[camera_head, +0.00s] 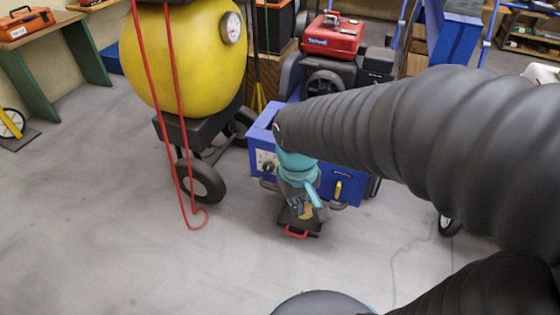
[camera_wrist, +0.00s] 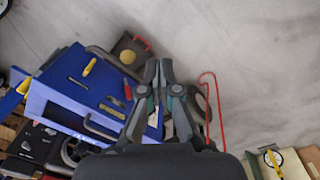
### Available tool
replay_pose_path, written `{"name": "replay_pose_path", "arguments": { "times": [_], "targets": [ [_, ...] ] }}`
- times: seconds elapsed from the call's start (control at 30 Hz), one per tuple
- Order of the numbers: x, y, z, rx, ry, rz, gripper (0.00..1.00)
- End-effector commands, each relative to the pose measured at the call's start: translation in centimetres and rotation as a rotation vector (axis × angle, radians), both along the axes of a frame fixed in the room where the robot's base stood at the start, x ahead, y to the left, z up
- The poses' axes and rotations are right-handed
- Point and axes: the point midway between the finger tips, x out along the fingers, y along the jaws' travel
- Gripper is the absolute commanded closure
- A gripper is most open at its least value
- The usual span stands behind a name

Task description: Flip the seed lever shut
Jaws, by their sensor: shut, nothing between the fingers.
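The blue machine (camera_head: 345,187) stands on the floor behind my gripper, and its blue top or front panel (camera_wrist: 62,84) fills the left of the wrist view. A small yellow lever (camera_head: 338,190) sticks out of it, and it also shows in the wrist view (camera_wrist: 89,67). A small red part (camera_wrist: 127,91) sits on the same panel. I cannot tell which is the seed lever. My gripper (camera_head: 306,212) points down in front of the machine. Its fingers (camera_wrist: 159,66) are together and empty, right of the yellow lever and apart from it in the wrist view.
A dark tray with a red handle (camera_head: 296,234) and something tan in it lies below my gripper. A red engine (camera_head: 332,36) is behind. Floor at left front is clear.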

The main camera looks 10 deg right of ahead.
Motion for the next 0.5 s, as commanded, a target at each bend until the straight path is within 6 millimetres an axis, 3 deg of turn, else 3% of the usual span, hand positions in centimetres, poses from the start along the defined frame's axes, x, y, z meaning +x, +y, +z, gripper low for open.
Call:
{"name": "replay_pose_path", "arguments": {
  "times": [0.5],
  "targets": [
    [3.5, 2.0, -8.2, -0.226, 0.265, 0.197, 1.00]
  ]
}}
